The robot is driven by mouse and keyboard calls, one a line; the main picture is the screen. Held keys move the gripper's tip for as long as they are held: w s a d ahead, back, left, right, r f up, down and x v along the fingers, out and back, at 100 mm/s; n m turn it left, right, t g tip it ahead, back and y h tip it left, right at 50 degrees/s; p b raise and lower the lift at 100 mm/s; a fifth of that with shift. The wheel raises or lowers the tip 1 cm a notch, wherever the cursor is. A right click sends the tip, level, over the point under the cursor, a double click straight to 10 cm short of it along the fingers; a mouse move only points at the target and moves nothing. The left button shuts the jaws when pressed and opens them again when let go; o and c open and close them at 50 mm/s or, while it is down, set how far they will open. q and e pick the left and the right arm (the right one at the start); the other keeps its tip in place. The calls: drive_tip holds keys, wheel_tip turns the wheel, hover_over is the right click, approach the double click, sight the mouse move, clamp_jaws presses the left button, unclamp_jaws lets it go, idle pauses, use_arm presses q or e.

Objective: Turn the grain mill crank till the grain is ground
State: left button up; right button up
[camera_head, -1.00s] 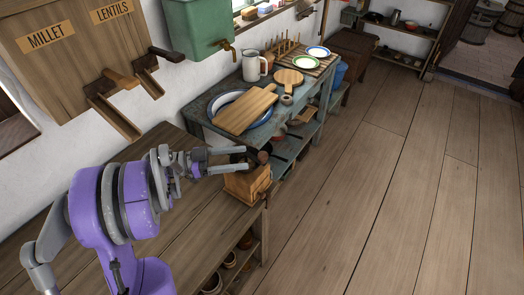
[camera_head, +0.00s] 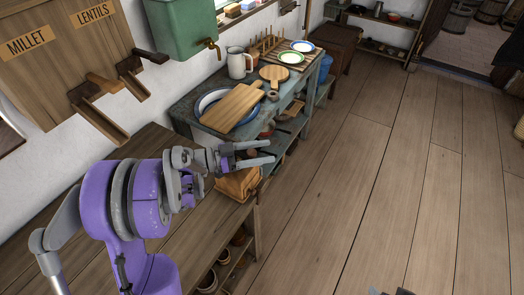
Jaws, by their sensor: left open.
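The grain mill, a small wooden box (camera_head: 236,185), stands on the near wooden bench by its right edge. My left gripper (camera_head: 273,152) is over the top of the mill, with its two fingers apart and pointing right. A brownish knob (camera_head: 251,153), which looks like the end of the crank, shows between the fingers. I cannot tell whether the fingers touch it. The rest of the crank and the mill's top are mostly hidden behind the gripper. No grain shows.
The bench (camera_head: 150,142) has bare room left of the mill. Behind it, a blue-grey table (camera_head: 183,113) holds a cutting board (camera_head: 232,108), a jug (camera_head: 240,64) and plates. Wooden chutes (camera_head: 98,118) stick out at the left wall. The floor (camera_head: 370,180) at right is clear.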

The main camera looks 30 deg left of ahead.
use_arm(q)
clamp_jaws()
idle(1.3)
